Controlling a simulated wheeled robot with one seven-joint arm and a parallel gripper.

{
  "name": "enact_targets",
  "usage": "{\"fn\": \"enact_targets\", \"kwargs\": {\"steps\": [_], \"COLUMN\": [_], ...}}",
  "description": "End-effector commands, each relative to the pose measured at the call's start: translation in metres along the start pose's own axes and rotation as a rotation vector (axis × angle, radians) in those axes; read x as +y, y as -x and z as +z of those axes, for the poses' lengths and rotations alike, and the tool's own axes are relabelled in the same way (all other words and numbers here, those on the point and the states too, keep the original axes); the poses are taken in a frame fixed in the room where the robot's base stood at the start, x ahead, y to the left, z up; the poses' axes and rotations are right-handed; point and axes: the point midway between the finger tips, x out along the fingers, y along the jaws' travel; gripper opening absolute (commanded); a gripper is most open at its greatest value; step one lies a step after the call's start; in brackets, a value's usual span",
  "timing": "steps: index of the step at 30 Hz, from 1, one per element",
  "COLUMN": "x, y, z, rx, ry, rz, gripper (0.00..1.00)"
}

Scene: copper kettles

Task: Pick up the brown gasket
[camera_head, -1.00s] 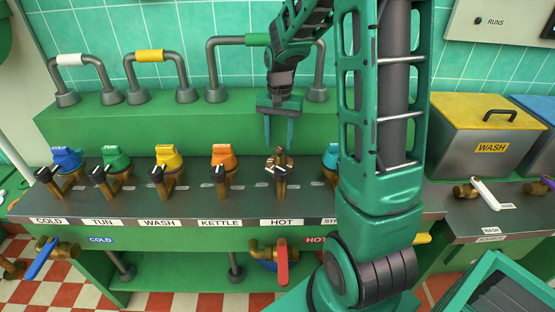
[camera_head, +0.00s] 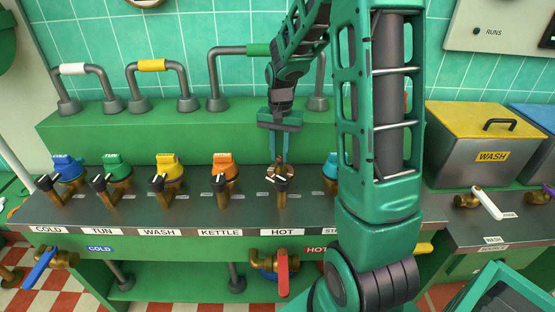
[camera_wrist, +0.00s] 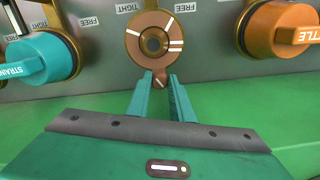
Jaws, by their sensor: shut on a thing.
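The brown gasket (camera_wrist: 152,38) is a flat ring with white marks and a small tab, seen in the wrist view on the valve body in the HOT position. In the head view the gasket (camera_head: 278,172) sits on top of the capless HOT valve, partly hidden by my fingers. My gripper (camera_head: 279,158) reaches down to it from behind. In the wrist view my gripper (camera_wrist: 160,82) has its two fingertips closed on the gasket's tab. The gasket still lies at the valve's top, and I cannot tell whether it is lifted.
The orange KETTLE valve (camera_head: 224,167) stands left of it and the turquoise STRAIN valve (camera_wrist: 40,58) on the other side, both close by. Yellow, green and blue valves stand further left. A green ledge (camera_head: 150,122) with pipes rises behind. A steel WASH bin (camera_head: 470,160) stands at the right.

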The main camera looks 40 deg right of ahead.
Motion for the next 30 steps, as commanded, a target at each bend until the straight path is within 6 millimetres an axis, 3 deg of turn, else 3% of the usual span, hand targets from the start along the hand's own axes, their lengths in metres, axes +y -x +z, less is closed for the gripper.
{"fn": "enact_targets", "kwargs": {"steps": [5, 11, 21, 30], "x": [-0.001, -0.002, -0.03, -0.047], "y": [0.013, 0.043, 0.08, 0.103], "z": [-0.001, 0.001, 0.061, 0.096], "rx": [0.003, 0.004, 0.003, 0.002], "ry": [0.0, 0.002, 0.003, 0.001], "rz": [-0.002, -0.002, -0.003, -0.001], "gripper": [0.01, 0.01, 0.01, 0.01]}}
